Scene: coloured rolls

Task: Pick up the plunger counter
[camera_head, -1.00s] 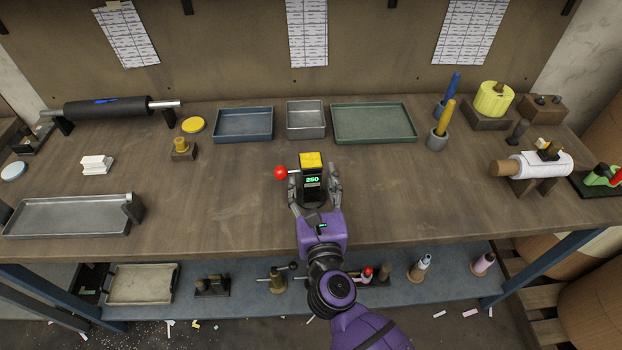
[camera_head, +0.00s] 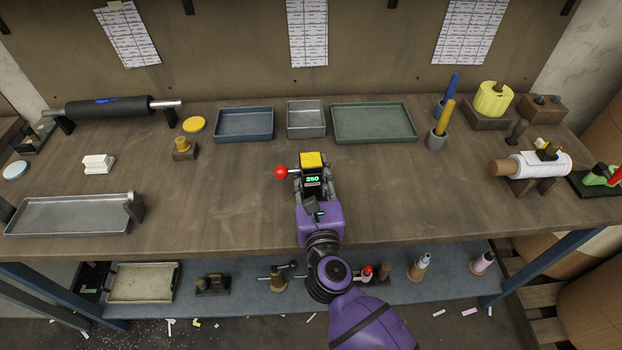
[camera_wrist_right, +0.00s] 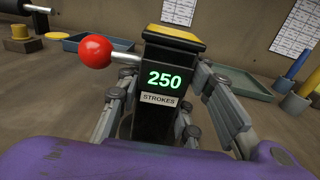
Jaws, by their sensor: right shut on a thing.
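The plunger counter is a black upright box (camera_wrist_right: 165,105) with a yellow top, a red ball on a side lever and a green display reading 250 above a "STROKES" label. In the head view the counter (camera_head: 313,161) stands upright at the middle of the workbench. My right gripper (camera_head: 313,185) comes from the front edge and is shut on the counter, with fingers on both its sides; they also show in the right wrist view (camera_wrist_right: 165,125). The counter's base is hidden by my gripper. My left gripper is not in view.
A blue tray (camera_head: 222,136), a small grey tray (camera_head: 306,134) and a green tray (camera_head: 400,138) lie behind the counter. A blue cup with a blue stick and a grey cup (camera_head: 437,141) with a yellow stick stand to the right. The bench around the counter is clear.

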